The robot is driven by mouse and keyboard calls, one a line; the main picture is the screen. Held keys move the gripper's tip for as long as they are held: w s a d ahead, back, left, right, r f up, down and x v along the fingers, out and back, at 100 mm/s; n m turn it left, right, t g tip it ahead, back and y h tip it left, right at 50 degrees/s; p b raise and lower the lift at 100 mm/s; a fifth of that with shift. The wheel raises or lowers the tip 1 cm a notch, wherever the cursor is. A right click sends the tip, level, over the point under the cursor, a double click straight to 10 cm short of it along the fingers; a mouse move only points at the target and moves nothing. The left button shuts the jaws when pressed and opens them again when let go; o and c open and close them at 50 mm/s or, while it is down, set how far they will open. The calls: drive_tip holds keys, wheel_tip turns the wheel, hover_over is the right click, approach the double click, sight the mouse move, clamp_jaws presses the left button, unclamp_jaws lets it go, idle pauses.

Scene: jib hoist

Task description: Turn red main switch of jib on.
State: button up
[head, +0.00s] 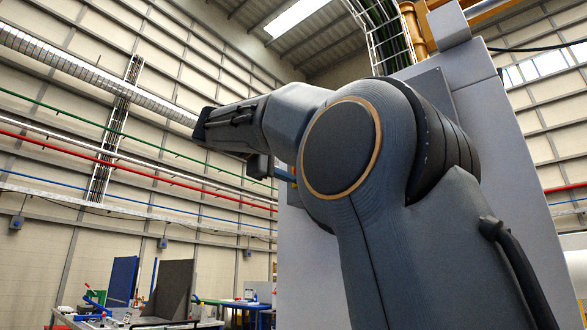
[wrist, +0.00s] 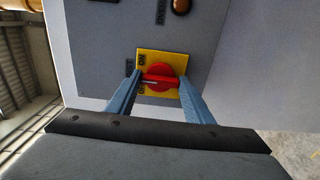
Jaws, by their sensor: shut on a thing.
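The red main switch (wrist: 166,78) is a round red rotary knob on a yellow plate (wrist: 150,60), mounted on a grey panel. It shows in the upper middle of the wrist view, and its handle bar lies roughly crosswise in that picture. My gripper (wrist: 160,84) has its two blue-grey fingers on either side of the knob and is shut on it. Small labels stand on the plate, too small to read surely.
A brown round button (wrist: 181,6) sits on the panel (wrist: 100,35) above the switch. In the head view a large grey cabinet (head: 310,255) stands behind my arm. Workbenches with blue and dark boards (head: 172,288) stand far off at the lower left.

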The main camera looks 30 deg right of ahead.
drive_tip(key=o, duration=1)
drive_tip(key=shift+o, duration=0.2)
drive_tip(key=b+v, duration=0.1)
drive_tip(key=v, duration=0.7)
drive_tip(key=shift+d, duration=0.1)
